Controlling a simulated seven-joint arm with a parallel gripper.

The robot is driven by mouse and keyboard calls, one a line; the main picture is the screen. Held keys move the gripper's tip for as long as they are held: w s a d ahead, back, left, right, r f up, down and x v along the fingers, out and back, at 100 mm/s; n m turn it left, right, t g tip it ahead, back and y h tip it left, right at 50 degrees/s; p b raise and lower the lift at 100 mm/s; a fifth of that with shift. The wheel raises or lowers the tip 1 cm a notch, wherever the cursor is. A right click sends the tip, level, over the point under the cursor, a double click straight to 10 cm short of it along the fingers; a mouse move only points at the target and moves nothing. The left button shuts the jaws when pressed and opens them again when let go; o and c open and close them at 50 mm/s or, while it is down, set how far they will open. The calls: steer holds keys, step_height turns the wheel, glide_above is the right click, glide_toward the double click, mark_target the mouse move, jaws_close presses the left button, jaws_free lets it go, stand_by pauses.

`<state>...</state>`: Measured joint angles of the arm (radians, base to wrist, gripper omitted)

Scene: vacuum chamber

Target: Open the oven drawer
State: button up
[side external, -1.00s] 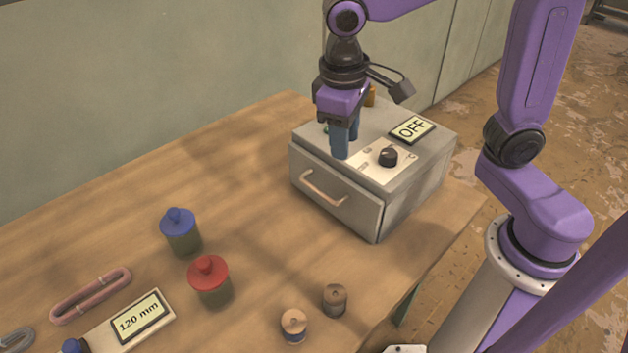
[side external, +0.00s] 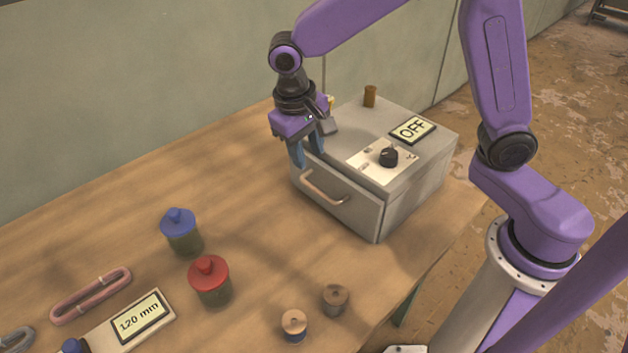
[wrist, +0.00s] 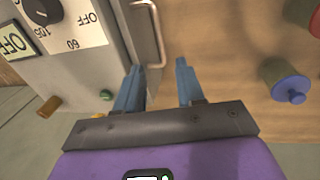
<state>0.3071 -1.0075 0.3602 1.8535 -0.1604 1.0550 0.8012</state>
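The oven is a grey box (side external: 415,185) on the wooden table, with a drawer front (side external: 350,208) facing left-front. The drawer looks closed. Its pale bar handle (side external: 322,187) runs across the front; it also shows in the wrist view (wrist: 152,35). My gripper (side external: 306,160) is above and in front of the drawer's left end, near the handle but apart from it. In the wrist view my two blue fingers (wrist: 158,72) are spread apart with nothing between them, and the handle lies ahead, nearer the left finger.
A blue-lidded jar (side external: 180,232) and a red-lidded jar (side external: 209,281) stand on the table (side external: 130,195) to the left. Two small spools (side external: 294,326) (side external: 335,299) stand in front.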

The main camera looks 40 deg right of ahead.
mark_target(316, 188)
steer(key=f, duration=0.3)
steer(key=d+f, duration=0.1)
steer(key=f, duration=0.5)
steer(key=shift+d+f, duration=0.3)
steer(key=shift+d, duration=0.1)
jaws_close()
